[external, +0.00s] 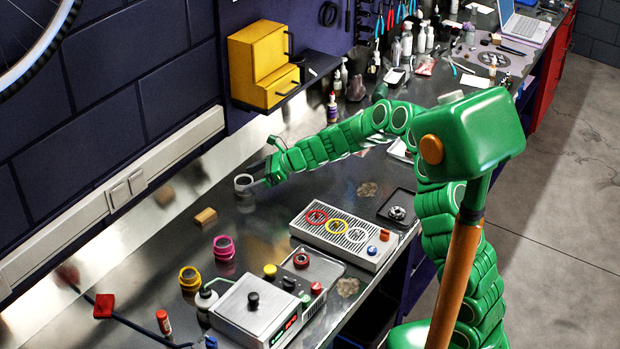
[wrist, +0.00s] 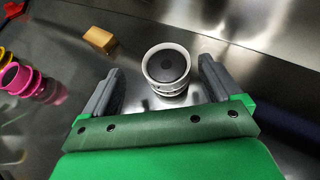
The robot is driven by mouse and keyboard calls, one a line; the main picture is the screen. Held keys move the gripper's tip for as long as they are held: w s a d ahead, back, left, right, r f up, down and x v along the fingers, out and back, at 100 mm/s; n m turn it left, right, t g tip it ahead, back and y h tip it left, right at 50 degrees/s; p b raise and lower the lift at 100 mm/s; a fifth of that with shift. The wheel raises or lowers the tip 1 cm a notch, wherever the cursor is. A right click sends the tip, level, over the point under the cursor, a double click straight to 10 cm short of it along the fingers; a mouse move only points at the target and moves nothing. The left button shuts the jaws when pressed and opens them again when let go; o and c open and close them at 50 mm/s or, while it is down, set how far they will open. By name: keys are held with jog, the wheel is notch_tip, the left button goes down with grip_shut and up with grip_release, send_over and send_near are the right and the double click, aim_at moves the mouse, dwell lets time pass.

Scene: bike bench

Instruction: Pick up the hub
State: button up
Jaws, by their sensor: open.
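A whitish-grey round part with a dark centre, which looks like the hub (external: 244,183), stands on the dark metal bench top near the wall. In the wrist view the hub (wrist: 168,68) stands upright between my two dark fingers, with a visible gap on each side. My gripper (external: 262,174) is open and low over the bench, reaching from the right toward the hub. In the wrist view my gripper (wrist: 159,72) holds nothing. Its fingers are level with the hub's near part.
A tan block (external: 206,217) lies close to the hub. Pink rings (external: 224,247) and a yellow ringed part (external: 190,278) stand nearer the front left. A perforated tray with coloured rings (external: 346,240) is to the right. A yellow cabinet (external: 262,62) is on a wall shelf.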

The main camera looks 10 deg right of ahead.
aim_at(244, 181)
jog(key=shift+w+x, duration=0.15)
jog(key=shift+x, duration=1.2)
jog(key=shift+w+x, duration=0.2)
jog(key=shift+x, duration=1.2)
jog(key=shift+d, duration=0.1)
jog(key=c, duration=1.2)
